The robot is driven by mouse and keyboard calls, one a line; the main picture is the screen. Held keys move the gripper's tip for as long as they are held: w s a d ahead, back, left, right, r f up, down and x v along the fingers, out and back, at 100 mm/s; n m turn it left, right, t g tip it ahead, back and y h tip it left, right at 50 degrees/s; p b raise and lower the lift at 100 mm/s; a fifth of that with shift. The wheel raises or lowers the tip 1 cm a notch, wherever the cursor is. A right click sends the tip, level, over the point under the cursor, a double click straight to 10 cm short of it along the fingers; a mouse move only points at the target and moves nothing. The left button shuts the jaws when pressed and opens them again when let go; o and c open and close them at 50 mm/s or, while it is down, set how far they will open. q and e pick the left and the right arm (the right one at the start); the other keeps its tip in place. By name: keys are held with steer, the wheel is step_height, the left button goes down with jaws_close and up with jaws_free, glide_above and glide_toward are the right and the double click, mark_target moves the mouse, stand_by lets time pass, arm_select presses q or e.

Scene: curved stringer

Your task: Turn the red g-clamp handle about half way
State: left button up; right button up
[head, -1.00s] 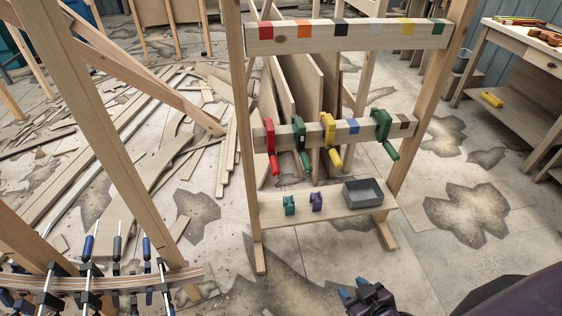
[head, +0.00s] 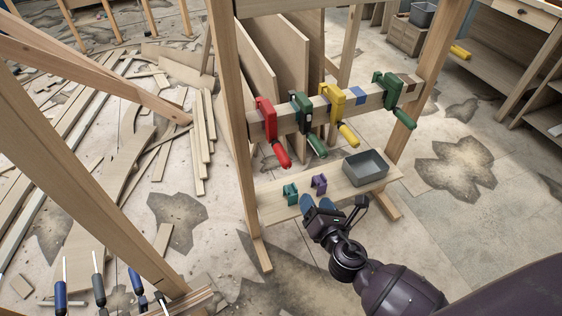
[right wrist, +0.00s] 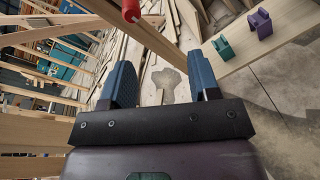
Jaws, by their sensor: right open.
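The red g-clamp (head: 265,118) hangs at the left end of the wooden rail, and its red handle (head: 278,154) points down and slightly right. In the right wrist view the red handle's end (right wrist: 131,10) shows at the top edge. My right gripper (head: 317,203) is open and empty, in front of the low shelf, below and to the right of the red handle and apart from it. Its two blue fingers (right wrist: 160,84) stand wide apart in the right wrist view. My left gripper is not in view.
Green (head: 302,114), yellow (head: 335,110) and another green clamp (head: 391,90) hang along the rail (head: 370,99). The low shelf (head: 270,208) bears a teal piece (head: 290,193), a purple piece (head: 319,184) and a grey bin (head: 366,167). A wooden post (head: 232,130) stands left of the red clamp.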

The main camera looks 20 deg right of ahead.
mark_target(288, 167)
steer(key=w+n, duration=0.2)
steer(key=w, duration=0.2)
steer(key=w+a+n+t+b, duration=0.1)
steer(key=w+n, duration=0.2)
steer(key=w, duration=0.2)
steer(key=w+a+n+y+b, duration=0.1)
steer(key=w+n, duration=0.1)
steer(key=w, duration=0.2)
steer(key=shift+w+a+r+t, duration=0.25)
steer(key=shift+w+r+t, duration=0.05)
steer(key=shift+r+t, duration=0.1)
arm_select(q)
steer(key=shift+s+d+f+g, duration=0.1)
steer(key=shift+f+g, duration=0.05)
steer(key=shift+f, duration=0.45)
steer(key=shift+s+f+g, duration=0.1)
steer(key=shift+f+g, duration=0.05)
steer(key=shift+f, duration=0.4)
arm_select(e)
steer(key=shift+w, duration=0.8)
steer(key=c, duration=0.9)
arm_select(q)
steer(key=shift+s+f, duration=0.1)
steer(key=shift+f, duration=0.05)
arm_select(e)
steer(key=shift+c, duration=0.2)
